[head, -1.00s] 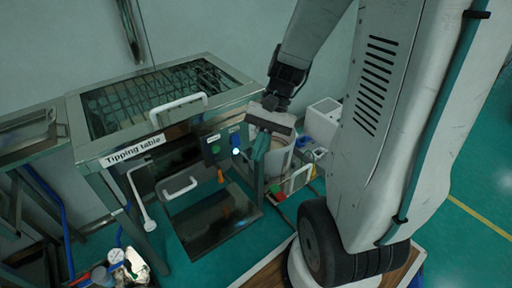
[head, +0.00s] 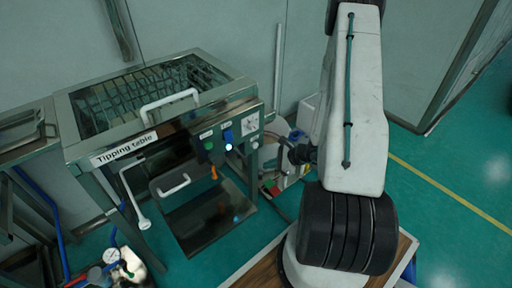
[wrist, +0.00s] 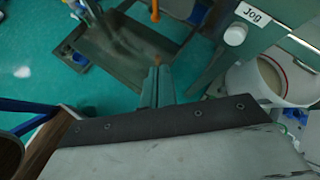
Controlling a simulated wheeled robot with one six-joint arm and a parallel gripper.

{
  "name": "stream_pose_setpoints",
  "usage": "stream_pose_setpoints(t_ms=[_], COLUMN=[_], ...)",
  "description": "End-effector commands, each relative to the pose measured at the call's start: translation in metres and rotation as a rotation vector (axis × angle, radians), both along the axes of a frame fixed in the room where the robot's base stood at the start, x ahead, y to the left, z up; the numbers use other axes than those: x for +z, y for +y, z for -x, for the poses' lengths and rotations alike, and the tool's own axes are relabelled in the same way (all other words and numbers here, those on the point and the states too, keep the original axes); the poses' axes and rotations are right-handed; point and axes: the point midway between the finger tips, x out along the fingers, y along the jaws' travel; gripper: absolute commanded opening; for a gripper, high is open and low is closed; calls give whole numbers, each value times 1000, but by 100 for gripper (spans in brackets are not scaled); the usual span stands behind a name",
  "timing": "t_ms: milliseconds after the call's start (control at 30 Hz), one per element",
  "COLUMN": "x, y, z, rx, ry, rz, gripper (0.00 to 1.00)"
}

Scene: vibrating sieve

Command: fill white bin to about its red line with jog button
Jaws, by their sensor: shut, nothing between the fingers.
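In the wrist view my gripper (wrist: 157,78) is shut and empty, its fingers held close together. The jog button (wrist: 235,35) is a pale round knob under a "Jog" label, up and right of the fingertips and apart from them. The white bin (wrist: 243,84) is at the right, partly cut off by my wrist plate. A red line curves along its inner wall. A beige surface shows inside, but I cannot tell its level against the line. In the head view my arm hides the fingers and most of the bin's area.
The tipping table (head: 75,150) stands at the left with a white handle (head: 170,105) on top. Its panel has a green button (head: 208,146) and a lit button (head: 229,147). A dark tray (head: 205,215) lies below. Green floor is open at the right.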

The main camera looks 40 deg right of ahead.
Motion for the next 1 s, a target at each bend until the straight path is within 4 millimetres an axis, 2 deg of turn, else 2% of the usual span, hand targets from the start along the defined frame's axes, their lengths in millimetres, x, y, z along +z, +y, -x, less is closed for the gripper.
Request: stream_pose_setpoints(t_ms=[33, 100, 200, 300, 767, 1000], x=[-15, -24, -26, -28, -29, -28], y=[-10, -24, -43, -51, -51, -51], z=[0, -5, -10, -11, -13, -37], rx=[-65, -133, -200, -230, -219, -215], ry=[21, 36, 44, 53, 54, 51], rz=[8, 34, 74, 97, 114, 115], gripper=[0, 0, 0, 0, 0, 0])
